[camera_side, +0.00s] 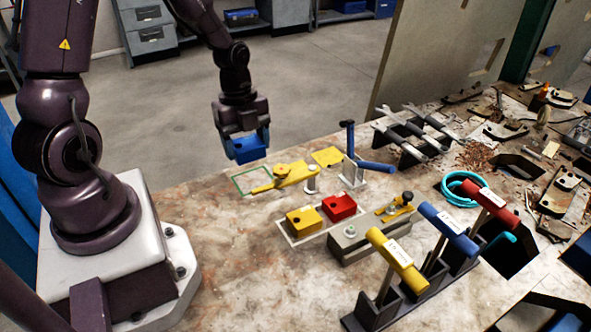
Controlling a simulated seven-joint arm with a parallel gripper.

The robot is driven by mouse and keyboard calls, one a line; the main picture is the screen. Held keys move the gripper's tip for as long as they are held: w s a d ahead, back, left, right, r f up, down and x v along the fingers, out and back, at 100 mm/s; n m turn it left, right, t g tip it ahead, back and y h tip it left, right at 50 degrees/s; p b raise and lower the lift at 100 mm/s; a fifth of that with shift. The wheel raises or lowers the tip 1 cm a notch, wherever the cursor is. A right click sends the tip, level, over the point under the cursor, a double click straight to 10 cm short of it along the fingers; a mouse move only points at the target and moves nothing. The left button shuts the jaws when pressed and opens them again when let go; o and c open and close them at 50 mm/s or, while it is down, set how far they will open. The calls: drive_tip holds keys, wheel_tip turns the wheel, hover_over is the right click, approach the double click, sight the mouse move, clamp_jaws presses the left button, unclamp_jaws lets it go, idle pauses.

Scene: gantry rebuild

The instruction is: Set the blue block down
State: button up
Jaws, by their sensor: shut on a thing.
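The blue block (248,149) is held between the fingers of my gripper (246,140). My gripper points down and is shut on the block, which hangs above the table's far left part. A green outlined rectangle (236,183) is marked on the table just below the block in the picture. How high the block is above the table I cannot tell exactly. A yellow block (304,221) and a red block (339,207) sit side by side on a white-edged tray (288,236) nearer the camera.
A yellow clamp-like lever (285,177) lies beside the green outline. A stand with a blue handle (375,166) is right of it. Yellow, blue and red handled tools (398,262) stand in a dark rack at front right.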

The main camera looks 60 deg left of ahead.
drive_tip(key=w+a+f, duration=0.1)
drive_tip(key=w+f, duration=0.2)
drive_tip(key=w, duration=0.1)
drive_tip(key=w+a+f, duration=0.2)
drive_tip(key=w+f, duration=0.1)
drive_tip(key=w, duration=0.1)
drive_tip(key=w+a+f, duration=0.1)
drive_tip(key=w+f, duration=0.2)
drive_tip(key=w, duration=0.2)
drive_tip(key=shift+a+f, duration=0.2)
drive_tip(key=shift+f, duration=0.05)
drive_tip(key=shift+w+f, duration=0.2)
drive_tip(key=shift+f, duration=1.55)
drive_tip(key=shift+f, duration=0.15)
drive_tip(key=o, duration=1)
